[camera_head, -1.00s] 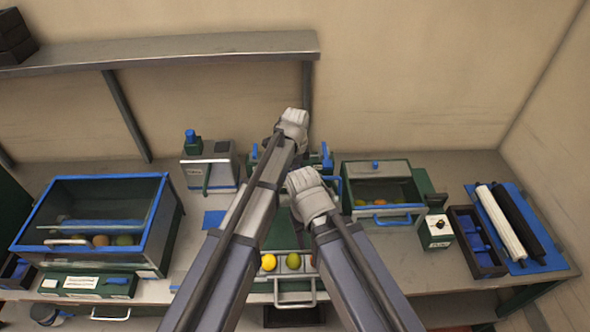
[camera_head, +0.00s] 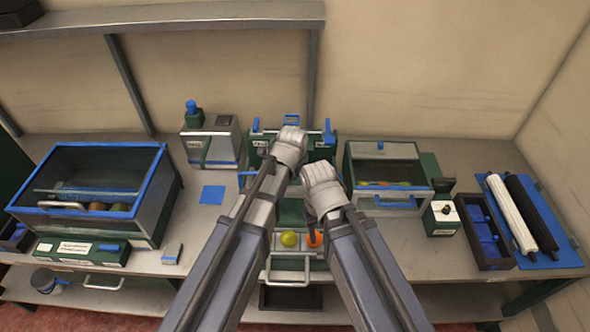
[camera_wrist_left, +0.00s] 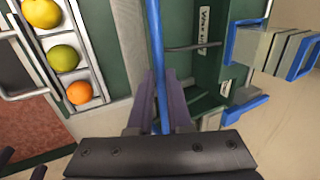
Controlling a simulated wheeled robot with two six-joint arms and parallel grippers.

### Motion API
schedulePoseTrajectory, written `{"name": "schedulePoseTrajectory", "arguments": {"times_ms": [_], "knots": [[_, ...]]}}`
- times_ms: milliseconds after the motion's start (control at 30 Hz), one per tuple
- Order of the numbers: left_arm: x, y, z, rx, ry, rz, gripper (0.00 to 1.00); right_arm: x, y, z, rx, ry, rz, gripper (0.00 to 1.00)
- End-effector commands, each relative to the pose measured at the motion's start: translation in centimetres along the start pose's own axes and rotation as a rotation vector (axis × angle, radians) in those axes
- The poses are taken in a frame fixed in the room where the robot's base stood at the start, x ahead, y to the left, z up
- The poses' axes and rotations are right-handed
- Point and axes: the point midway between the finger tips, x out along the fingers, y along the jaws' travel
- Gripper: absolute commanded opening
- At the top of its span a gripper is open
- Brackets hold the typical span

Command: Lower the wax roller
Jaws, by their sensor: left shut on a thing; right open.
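The waxing machine (camera_head: 320,143), green and grey with blue fittings, stands at the back middle, partly behind my arms. In the left wrist view a green panel (camera_wrist_left: 208,75) carries a white label starting "Wax". My left gripper (camera_wrist_left: 160,78) is shut on a long blue bar (camera_wrist_left: 154,30) that runs between its purple fingers. I cannot tell whether the roller touches anything below. The left fingers are hidden in the head view. My right gripper (camera_head: 311,213) is open, mostly hidden under its wrist, above the fruit tray (camera_head: 290,264).
A yellow (camera_wrist_left: 42,13), a green (camera_wrist_left: 64,57) and an orange fruit (camera_wrist_left: 79,92) lie in the tray. A blue-framed glass box (camera_head: 165,190) stands left, a drawer unit (camera_head: 383,151) right. White (camera_head: 510,212) and black rollers (camera_head: 531,212) lie far right.

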Motion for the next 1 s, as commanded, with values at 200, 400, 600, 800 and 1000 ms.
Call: {"name": "schedulePoseTrajectory", "arguments": {"times_ms": [200, 400, 600, 800, 1000], "knots": [[1.8, 2.4, 0.1, 0.0, 0.0, -0.08, 0.0, 3.3, -0.3, -0.2, -0.003, 0.0, 0.001, 0.5], [2.6, 3.3, 0.0, -0.001, 0.001, -0.088, 0.0, 4.5, -0.4, -0.3, -0.003, 0.0, 0.001, 0.5], [2.9, 3.8, 0.0, -0.001, 0.001, -0.084, 0.0, 4.9, -0.5, -0.3, -0.002, 0.0, 0.001, 0.5], [2.9, 4.1, 0.0, -0.001, 0.002, -0.08, 0.0, 5.0, -0.5, -0.3, -0.002, 0.0, 0.001, 0.5], [2.9, 4.2, -0.1, -0.002, 0.004, -0.079, 0.0, 5.0, -0.5, -0.3, -0.002, 0.0, 0.001, 0.5]]}}
